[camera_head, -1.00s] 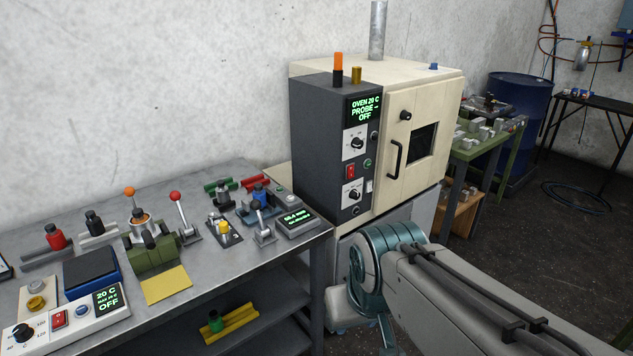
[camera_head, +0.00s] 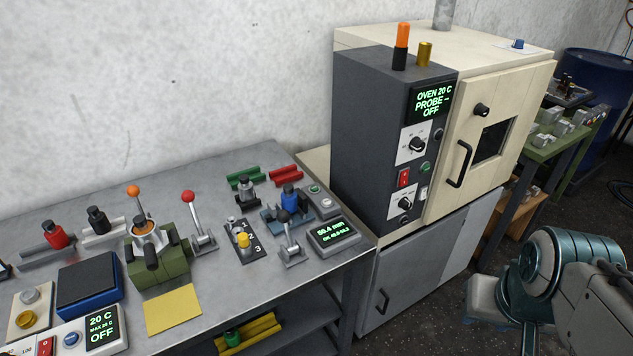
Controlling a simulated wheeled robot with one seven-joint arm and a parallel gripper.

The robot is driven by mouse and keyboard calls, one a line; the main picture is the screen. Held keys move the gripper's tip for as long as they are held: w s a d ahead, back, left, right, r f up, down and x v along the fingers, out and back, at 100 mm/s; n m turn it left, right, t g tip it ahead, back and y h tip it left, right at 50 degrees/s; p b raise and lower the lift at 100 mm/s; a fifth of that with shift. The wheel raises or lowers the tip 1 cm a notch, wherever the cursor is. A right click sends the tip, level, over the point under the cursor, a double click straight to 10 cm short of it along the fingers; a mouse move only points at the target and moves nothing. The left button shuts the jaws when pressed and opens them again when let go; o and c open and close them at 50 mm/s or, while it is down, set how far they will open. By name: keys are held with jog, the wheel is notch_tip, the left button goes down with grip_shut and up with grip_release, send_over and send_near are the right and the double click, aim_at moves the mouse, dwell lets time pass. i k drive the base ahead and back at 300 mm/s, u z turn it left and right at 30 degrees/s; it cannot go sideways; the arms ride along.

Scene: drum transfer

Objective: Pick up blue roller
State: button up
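My arm shows at the lower right, well away from the roller. My gripper's fingers cannot be made out in this view.
A red roller (camera_head: 55,236) and a black one (camera_head: 97,219) are at the bench's left. Levers with a red ball (camera_head: 188,197) and an orange ball (camera_head: 134,191) rise nearby. The oven (camera_head: 381,130) stands right of the bench. A green roller (camera_head: 232,337) is on the lower shelf.

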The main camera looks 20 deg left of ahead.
aim_at(290, 200)
jog(key=u, duration=0.15)
jog(key=i, duration=0.7)
jog(key=u, duration=0.9)
jog(key=i, duration=0.5)
jog(key=u, duration=0.55)
